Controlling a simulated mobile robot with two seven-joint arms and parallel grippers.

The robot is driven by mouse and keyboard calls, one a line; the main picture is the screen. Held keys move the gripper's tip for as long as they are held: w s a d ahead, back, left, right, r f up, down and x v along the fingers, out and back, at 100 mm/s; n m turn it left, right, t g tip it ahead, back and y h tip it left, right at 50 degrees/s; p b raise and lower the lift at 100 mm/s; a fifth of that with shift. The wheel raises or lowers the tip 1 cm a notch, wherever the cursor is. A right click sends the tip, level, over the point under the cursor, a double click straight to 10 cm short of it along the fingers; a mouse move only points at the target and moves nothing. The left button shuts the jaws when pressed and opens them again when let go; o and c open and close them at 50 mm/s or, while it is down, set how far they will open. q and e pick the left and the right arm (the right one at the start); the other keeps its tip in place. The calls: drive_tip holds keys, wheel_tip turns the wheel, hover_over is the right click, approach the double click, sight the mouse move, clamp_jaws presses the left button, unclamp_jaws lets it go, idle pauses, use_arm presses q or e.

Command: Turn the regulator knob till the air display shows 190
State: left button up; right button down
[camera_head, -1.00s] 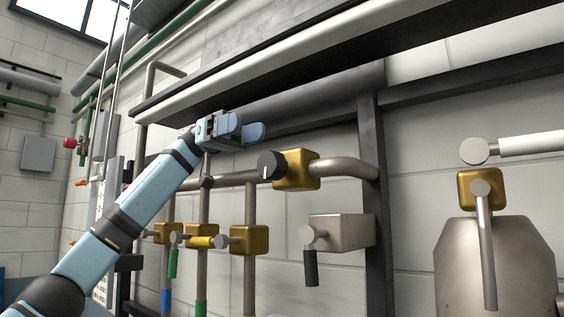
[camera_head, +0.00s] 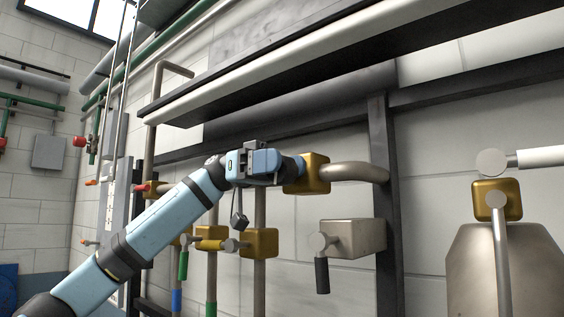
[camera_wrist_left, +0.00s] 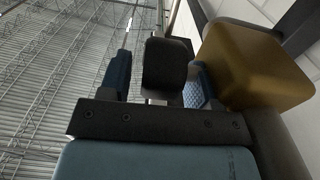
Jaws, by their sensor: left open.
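The regulator is a gold block (camera_head: 316,174) on a grey pipe, and it also shows in the wrist view (camera_wrist_left: 252,68). Its black knob (camera_wrist_left: 165,66) shows in the wrist view but is hidden behind my gripper in the head view. My left gripper (camera_head: 288,166) is at the knob. In the wrist view its two blue fingers (camera_wrist_left: 158,82) are apart, one on each side of the knob; I cannot tell whether either touches it. I cannot make out an air display or a reading. My right gripper is not in view.
A dark shelf with a pale edge (camera_head: 280,62) runs above my arm. Below are gold valves (camera_head: 260,243) on vertical pipes and a grey box valve (camera_head: 358,238) with a black handle. A metal vessel (camera_head: 505,270) stands at the right.

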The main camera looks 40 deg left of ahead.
use_arm(q)
drive_tip(key=shift+s+d, duration=0.1)
drive_tip(key=c, duration=0.9)
drive_tip(key=shift+g+h, duration=0.3)
drive_tip(key=shift+h, duration=0.7)
drive_tip(key=o, duration=0.9)
wheel_tip(320, 180, up, 20)
drive_tip(key=shift+b, duration=0.3)
